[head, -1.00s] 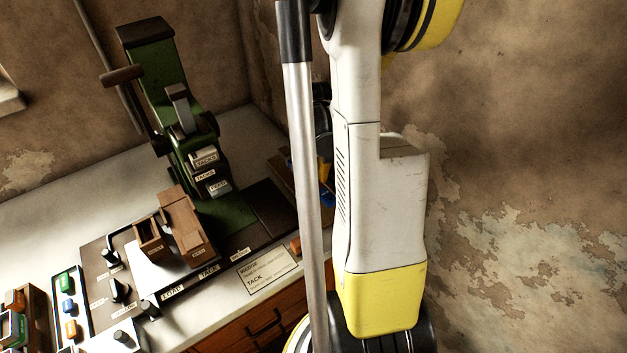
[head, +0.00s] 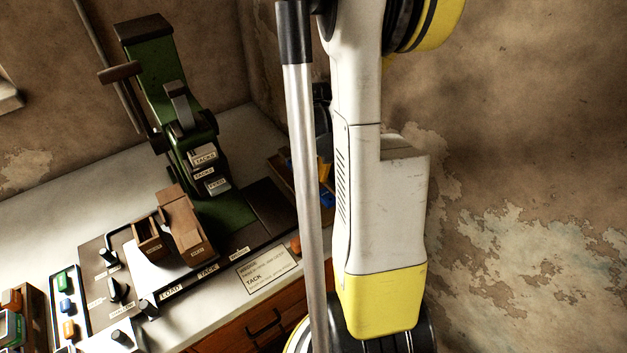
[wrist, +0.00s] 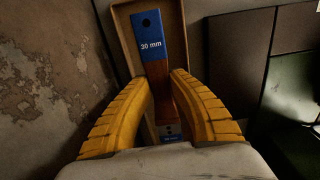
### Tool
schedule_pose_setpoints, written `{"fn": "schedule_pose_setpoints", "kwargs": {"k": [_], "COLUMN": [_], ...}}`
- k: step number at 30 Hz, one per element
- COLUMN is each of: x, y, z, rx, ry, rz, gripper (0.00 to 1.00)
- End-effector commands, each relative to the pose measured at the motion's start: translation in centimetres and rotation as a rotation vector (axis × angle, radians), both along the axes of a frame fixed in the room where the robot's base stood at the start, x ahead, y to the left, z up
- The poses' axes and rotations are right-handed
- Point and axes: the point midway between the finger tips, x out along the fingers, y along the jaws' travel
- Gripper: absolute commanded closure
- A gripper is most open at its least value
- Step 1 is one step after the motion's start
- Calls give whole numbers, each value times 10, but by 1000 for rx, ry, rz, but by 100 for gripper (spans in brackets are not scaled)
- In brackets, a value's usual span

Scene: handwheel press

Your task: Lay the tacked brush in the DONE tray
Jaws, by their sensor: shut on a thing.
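In the wrist view my gripper (wrist: 163,82) is shut on the brush, its yellow fingers on either side of the red-brown wooden part. The brush's blue end (wrist: 151,38), marked "30 mm" and with a hole, points away from me. The brush lies over a shallow wooden tray (wrist: 121,22); I cannot tell whether it touches the floor. No DONE label shows. In the head view my arm hides most of the gripper; a bit of yellow finger (head: 324,170) and blue (head: 327,198) show beside the tray (head: 281,165). The brush's tacks cannot be seen.
The green press (head: 165,80) with its handwheel stands left of the tray. A LOAD/TACK fixture (head: 180,262) with wooden blocks is in front of it. A peeling wall (wrist: 40,80) is close on the left in the wrist view.

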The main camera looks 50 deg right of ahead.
Motion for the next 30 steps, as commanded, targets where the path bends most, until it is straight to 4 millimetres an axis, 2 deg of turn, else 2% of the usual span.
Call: {"fn": "schedule_pose_setpoints", "kwargs": {"k": [18,30], "x": [0,0], "y": [0,0], "z": [-23,-24], "rx": [0,0], "ry": [0,0], "rz": [0,0], "gripper": [100,100]}}
